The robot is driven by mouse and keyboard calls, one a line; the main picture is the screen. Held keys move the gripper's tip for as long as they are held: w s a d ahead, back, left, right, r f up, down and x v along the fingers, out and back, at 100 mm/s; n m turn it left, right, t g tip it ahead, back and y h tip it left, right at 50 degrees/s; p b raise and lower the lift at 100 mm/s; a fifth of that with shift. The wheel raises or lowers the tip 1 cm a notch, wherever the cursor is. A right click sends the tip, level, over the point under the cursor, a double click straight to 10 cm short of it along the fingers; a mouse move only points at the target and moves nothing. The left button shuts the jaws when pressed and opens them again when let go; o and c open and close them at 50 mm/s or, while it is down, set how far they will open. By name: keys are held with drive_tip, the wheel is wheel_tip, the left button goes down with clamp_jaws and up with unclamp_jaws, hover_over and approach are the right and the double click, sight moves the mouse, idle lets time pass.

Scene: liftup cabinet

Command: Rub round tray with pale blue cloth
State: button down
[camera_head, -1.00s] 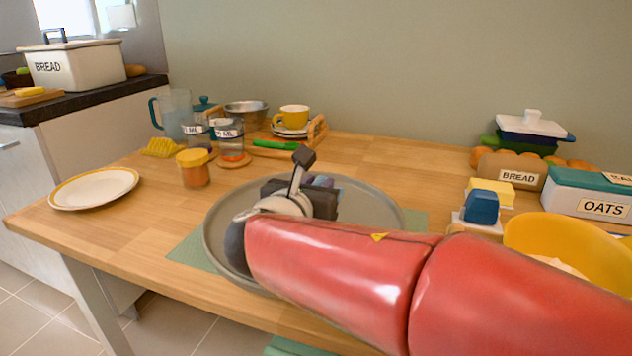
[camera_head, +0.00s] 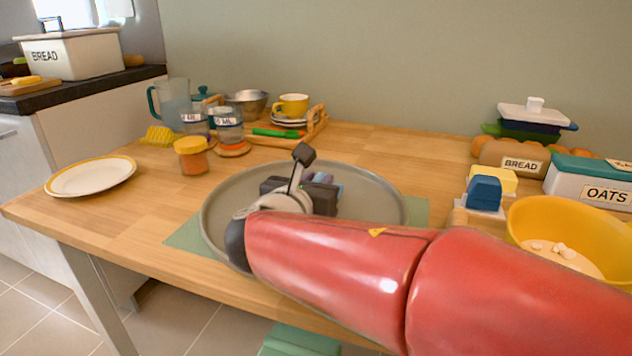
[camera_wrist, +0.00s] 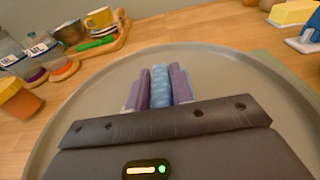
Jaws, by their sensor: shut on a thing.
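The round tray (camera_head: 375,200) is grey with a raised rim and lies on a green mat (camera_head: 188,238) on the wooden table. It fills much of the wrist view (camera_wrist: 245,75). My gripper (camera_wrist: 161,88) is over the inside of the tray, its purple-grey fingers shut on the pale blue cloth (camera_wrist: 160,85). The cloth shows as a bunched strip between the fingers. In the head view my gripper (camera_head: 322,180) and arm hide most of the cloth and the tray's near right part. I cannot tell whether the cloth touches the tray.
A white plate (camera_head: 92,177) is at the left. An orange jar (camera_head: 192,157), measuring cups, a pitcher (camera_head: 172,105) and a wooden tray with a yellow cup (camera_head: 292,105) stand behind. A yellow bowl (camera_head: 570,230), butter dish (camera_head: 485,192) and oats box (camera_head: 598,185) are at the right.

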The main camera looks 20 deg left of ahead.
drive_tip(key=shift+f+b, duration=0.55)
drive_tip(key=shift+f, duration=0.1)
idle(0.7)
drive_tip(key=shift+a+p, duration=0.3)
drive_tip(key=shift+a, duration=0.65)
drive_tip(key=shift+w+a+p, duration=0.1)
drive_tip(key=shift+a+p, duration=0.25)
drive_tip(key=shift+a, duration=0.55)
drive_tip(key=shift+d, duration=0.1)
drive_tip(key=shift+d+b, duration=0.4)
drive_tip(key=shift+d, duration=1.4)
